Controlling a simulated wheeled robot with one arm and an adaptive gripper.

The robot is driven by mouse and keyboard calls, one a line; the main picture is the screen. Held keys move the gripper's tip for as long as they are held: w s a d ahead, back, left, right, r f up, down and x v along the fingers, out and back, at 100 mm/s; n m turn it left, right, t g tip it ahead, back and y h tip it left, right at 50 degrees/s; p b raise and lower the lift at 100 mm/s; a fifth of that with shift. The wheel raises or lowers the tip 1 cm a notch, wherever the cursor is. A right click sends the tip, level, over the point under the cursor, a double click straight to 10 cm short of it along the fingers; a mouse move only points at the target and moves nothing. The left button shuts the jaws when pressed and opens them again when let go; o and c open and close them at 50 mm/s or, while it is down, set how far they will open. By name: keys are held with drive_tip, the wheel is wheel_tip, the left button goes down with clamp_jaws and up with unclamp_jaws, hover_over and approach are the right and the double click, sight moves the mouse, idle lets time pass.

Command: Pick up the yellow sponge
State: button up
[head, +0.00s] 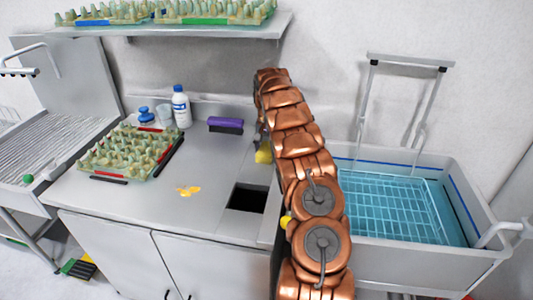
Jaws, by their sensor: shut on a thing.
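The yellow sponge (263,156) shows in the head view just left of my copper-coloured arm, over the back right of the grey counter. Its right side is hidden by the arm. My gripper (263,145) is at the far end of the arm, mostly hidden behind the arm links, and points down at the sponge. It is shut on the sponge; the fingertips themselves are hard to make out. I cannot tell whether the sponge touches the counter.
A purple brush (225,125), white bottle (181,107) and blue-capped bottle (146,115) stand at the back. An egg tray (158,172) is on the left. A square opening (248,197) is in the counter. A sink with a blue rack (390,208) is right.

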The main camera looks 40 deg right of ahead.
sight(267, 148)
drive_tip(key=shift+c, duration=1.1)
drive_tip(key=shift+w+r+b, duration=0.1)
drive_tip(key=shift+r+b, duration=0.45)
drive_tip(key=shift+r, duration=0.25)
drive_tip(key=shift+r+b, duration=0.35)
drive_tip(key=shift+r, duration=0.6)
drive_tip(key=shift+s+a+r+b, duration=0.25)
drive_tip(key=shift+s+a+b, duration=0.6)
drive_tip(key=shift+s+a, duration=1.05)
drive_tip(key=shift+s+a+r+b, duration=0.25)
drive_tip(key=shift+s+a+b, duration=0.6)
drive_tip(key=shift+s+a, duration=1.05)
drive_tip(key=shift+s+a+r+b, duration=0.25)
drive_tip(key=shift+s+a+b, duration=0.9)
drive_tip(key=shift+s, duration=1.2)
drive_tip(key=shift+a+p, duration=0.25)
drive_tip(key=shift+p, duration=0.05)
